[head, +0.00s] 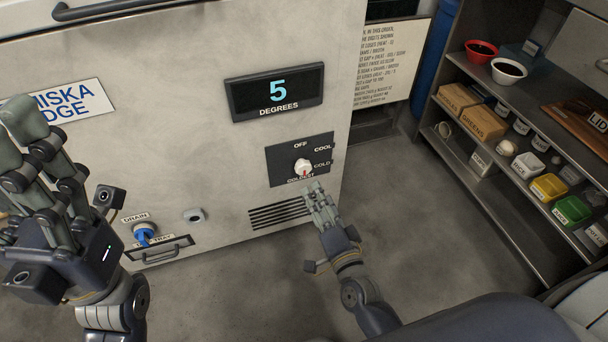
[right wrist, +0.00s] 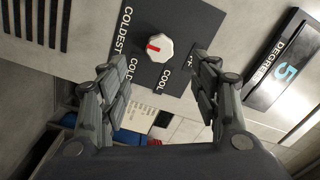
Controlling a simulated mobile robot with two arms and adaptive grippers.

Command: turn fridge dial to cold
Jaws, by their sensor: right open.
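The fridge dial is a white knob (head: 302,167) with a red mark, on a dark panel (head: 277,165) lettered OFF, COOL, COLD and COLDEST. The red mark points down toward COLDEST. The right wrist view shows the knob (right wrist: 158,46) ahead, with the mark pointing left toward the COLDEST lettering. My right gripper (head: 316,188) is just below the panel, open and empty; its fingers stand apart on either side in the right wrist view (right wrist: 162,75). No contact with the knob is visible. My left gripper (head: 30,125) is raised at the far left, its finger opening unclear.
A display (head: 277,92) reads 5 degrees above the panel. Vent slots (head: 280,214), a blue drain knob (head: 146,234) and a tray handle (head: 160,252) are low on the fridge. A shelf (head: 480,150) with bowls, boxes and containers stands right. The floor between is clear.

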